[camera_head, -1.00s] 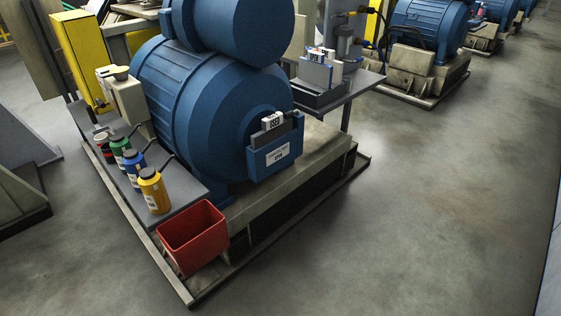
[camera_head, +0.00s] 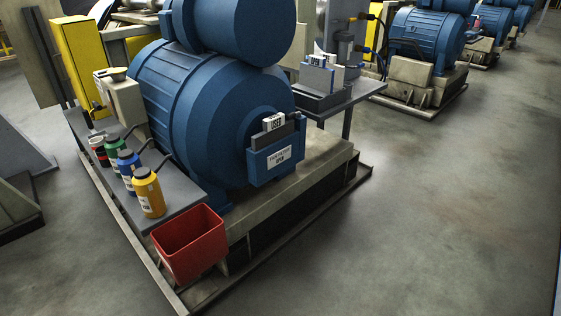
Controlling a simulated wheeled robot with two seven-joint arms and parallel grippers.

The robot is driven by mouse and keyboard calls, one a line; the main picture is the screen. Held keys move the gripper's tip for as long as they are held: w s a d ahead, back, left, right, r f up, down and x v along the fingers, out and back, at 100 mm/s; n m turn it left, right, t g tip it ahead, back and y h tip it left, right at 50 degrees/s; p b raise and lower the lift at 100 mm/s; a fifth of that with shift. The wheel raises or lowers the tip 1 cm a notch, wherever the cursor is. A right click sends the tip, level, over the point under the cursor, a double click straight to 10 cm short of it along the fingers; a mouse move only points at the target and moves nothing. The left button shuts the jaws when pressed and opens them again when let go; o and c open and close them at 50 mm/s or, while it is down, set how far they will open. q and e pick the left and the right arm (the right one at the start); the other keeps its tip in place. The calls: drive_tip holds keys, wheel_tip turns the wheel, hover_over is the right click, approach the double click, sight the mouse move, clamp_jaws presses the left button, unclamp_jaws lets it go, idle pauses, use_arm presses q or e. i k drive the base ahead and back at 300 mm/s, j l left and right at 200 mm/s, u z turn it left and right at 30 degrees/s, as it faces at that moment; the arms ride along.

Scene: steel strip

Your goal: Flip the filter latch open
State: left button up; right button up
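A blue box with a white label (camera_head: 279,157) is fixed to the front of the big blue motor (camera_head: 200,110). A grey and white filter block (camera_head: 273,123) with a dark printed mark sits in the top of this box. I cannot make out a latch at this distance. More light and grey blocks (camera_head: 318,75) stand in a dark holder on the right side shelf. Neither of my grippers is in view.
A grey shelf (camera_head: 190,193) on the left carries several coloured bottles, with a yellow bottle (camera_head: 148,192) nearest. A red bin (camera_head: 190,245) is at the platform's front corner. A right shelf (camera_head: 345,97) juts out. The floor (camera_head: 430,200) at right is clear.

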sight(290, 116)
drive_tip(key=i+l, duration=0.2)
drive_tip(key=l, duration=0.15)
drive_tip(key=i+l, duration=0.45)
drive_tip(key=l, duration=0.2)
